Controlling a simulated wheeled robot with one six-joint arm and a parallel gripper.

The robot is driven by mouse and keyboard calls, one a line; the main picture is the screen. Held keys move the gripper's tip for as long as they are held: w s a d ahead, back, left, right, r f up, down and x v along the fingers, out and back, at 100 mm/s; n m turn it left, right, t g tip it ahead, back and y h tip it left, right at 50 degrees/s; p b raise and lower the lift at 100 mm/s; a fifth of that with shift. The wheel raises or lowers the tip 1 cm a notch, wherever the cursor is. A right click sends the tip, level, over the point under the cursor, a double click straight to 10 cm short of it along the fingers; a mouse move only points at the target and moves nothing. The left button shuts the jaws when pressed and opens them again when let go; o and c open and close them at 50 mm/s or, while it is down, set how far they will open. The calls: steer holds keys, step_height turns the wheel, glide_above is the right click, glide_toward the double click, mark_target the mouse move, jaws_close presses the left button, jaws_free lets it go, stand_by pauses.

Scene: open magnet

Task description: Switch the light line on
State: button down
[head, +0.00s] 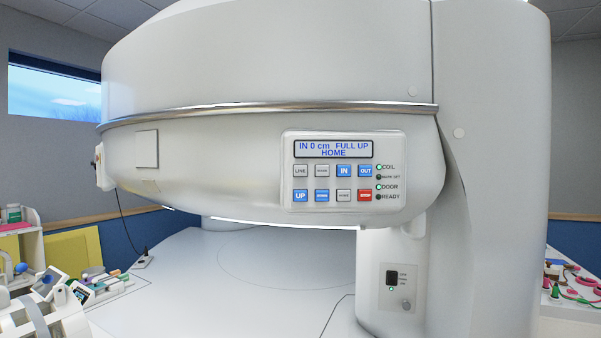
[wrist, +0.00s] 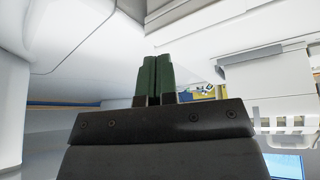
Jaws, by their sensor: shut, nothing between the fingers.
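The control panel (head: 343,171) is on the front of the large magnet housing in the head view. Its display (head: 333,149) reads "IN 0 cm FULL UP HOME". The grey LINE button (head: 300,171) is at the left end of the upper row and looks unlit. No light line shows on the white table. The COIL and DOOR lamps are green; the two others look dark. The panel is not identifiable in that view.
The magnet's upper housing (head: 260,60) overhangs a white table (head: 200,270). A lower box with a switch (head: 391,277) is on the pillar at right.

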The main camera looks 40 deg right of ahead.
steer(key=w+d+r+n+t+h, duration=0.2)
steer(key=w+d+r+t, duration=0.4)
steer(key=w+r, duration=0.5)
steer(key=n+t+h, duration=0.3)
steer(key=t+h, duration=0.3)
steer(key=t, duration=0.3)
glide_toward(299, 173)
steer(key=w+a+f, duration=0.2)
steer(key=a+f, duration=0.5)
steer(key=s+d+r+n+t+h, duration=0.1)
steer(key=s+r+t, duration=0.1)
steer(key=r, duration=0.3)
steer(key=s+d+r+n+t+h, duration=0.1)
steer(key=d+r+t, duration=0.1)
steer(key=r, duration=0.3)
steer(key=shift+s+r+h, duration=0.25)
steer(key=shift+s+h, duration=0.15)
steer(key=shift+w+d+p, duration=0.8)
steer(key=shift+w+d, duration=0.05)
steer(key=shift+w, duration=0.35)
steer(key=shift+w+d+p, duration=0.75)
steer(key=shift+w+d, duration=0.05)
steer(key=shift+w, duration=0.4)
steer(key=shift+w+d+p, duration=0.8)
steer(key=shift+w+d, duration=0.05)
steer(key=shift+w, duration=0.35)
